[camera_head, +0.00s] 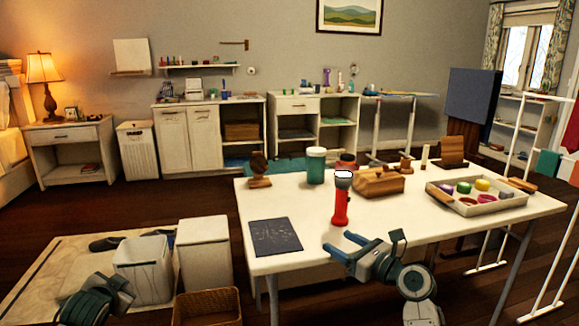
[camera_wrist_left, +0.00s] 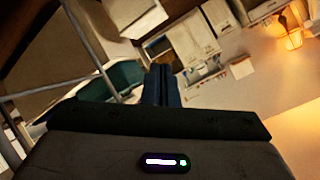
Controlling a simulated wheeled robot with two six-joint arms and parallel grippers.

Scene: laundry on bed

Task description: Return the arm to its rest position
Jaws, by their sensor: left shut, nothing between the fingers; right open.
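My right gripper (camera_head: 342,246) is open and empty at the front edge of the white table (camera_head: 460,228). Its fingers are just in front of a red flashlight (camera_head: 341,207), which stands upright on the table with its lens end up. I cannot tell whether they touch it. My left arm shows low at the left in the head view, away from the table. In the left wrist view my left gripper (camera_wrist_left: 162,85) is shut, with its two dark fingers together and nothing between them.
The table also holds a dark slate (camera_head: 275,237), a green jar (camera_head: 316,165), a wooden box (camera_head: 378,182) and a tray (camera_head: 480,208) of coloured items. A white bin (camera_head: 143,270), a white box (camera_head: 204,255) and a wicker basket (camera_head: 207,307) stand on the floor near my left arm.

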